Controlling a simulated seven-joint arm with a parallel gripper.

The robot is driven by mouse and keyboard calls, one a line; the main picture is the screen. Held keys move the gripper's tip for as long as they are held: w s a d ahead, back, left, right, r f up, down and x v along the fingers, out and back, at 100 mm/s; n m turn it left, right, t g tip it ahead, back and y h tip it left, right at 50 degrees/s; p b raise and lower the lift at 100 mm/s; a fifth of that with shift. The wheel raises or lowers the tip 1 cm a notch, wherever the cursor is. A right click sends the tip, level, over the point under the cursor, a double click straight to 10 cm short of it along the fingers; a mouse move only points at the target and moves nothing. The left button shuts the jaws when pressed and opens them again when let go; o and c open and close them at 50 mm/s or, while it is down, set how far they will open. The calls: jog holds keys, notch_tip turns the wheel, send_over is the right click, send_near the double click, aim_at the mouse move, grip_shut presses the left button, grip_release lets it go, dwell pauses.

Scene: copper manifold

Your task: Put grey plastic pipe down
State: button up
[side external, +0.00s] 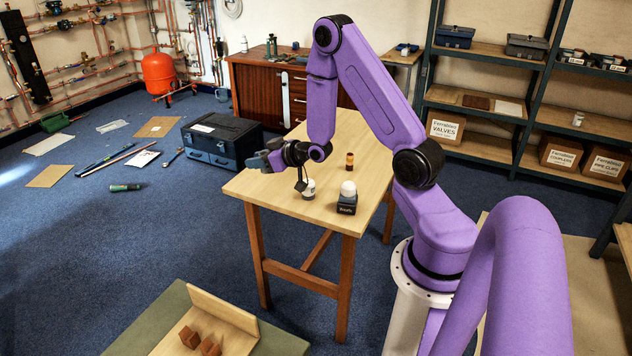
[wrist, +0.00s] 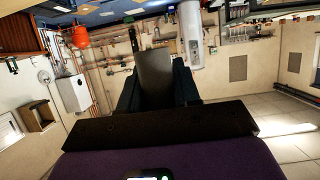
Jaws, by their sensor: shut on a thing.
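My gripper (side external: 265,158) is held level above the left edge of the wooden table (side external: 270,195), pointing left. It is shut on the grey plastic pipe. In the wrist view the pipe (wrist: 155,72) shows as a dull grey piece between the two dark fingers, and the gripper (wrist: 157,85) closes on it from both sides. In the side view the pipe is small and hard to tell from the fingers. It appears clear of the table top.
On the table stand a small white-and-dark item (side external: 309,190), a dark box with a white rounded top (side external: 347,200) and an amber bottle (side external: 349,161). The table's left part is bare. A dark toolbox (side external: 222,140) stands on the blue floor beyond, near scattered sheets and rods.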

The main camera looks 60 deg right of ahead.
jog(key=s+d+f, duration=0.2)
jog(key=s+d, duration=0.4)
jog(key=d, duration=0.3)
jog(key=s+d+f, duration=0.1)
jog(key=s+d, duration=0.5)
jog(key=d, duration=0.3)
jog(key=w+d+f, duration=0.4)
jog(key=w+f, duration=0.1)
jog(key=w+d+f, duration=0.4)
jog(key=shift+w+d+f, duration=0.4)
jog(key=shift+f, duration=1.5)
jog(key=shift+f, duration=0.1)
jog(key=shift+f, duration=0.35)
jog(key=shift+f, duration=0.15)
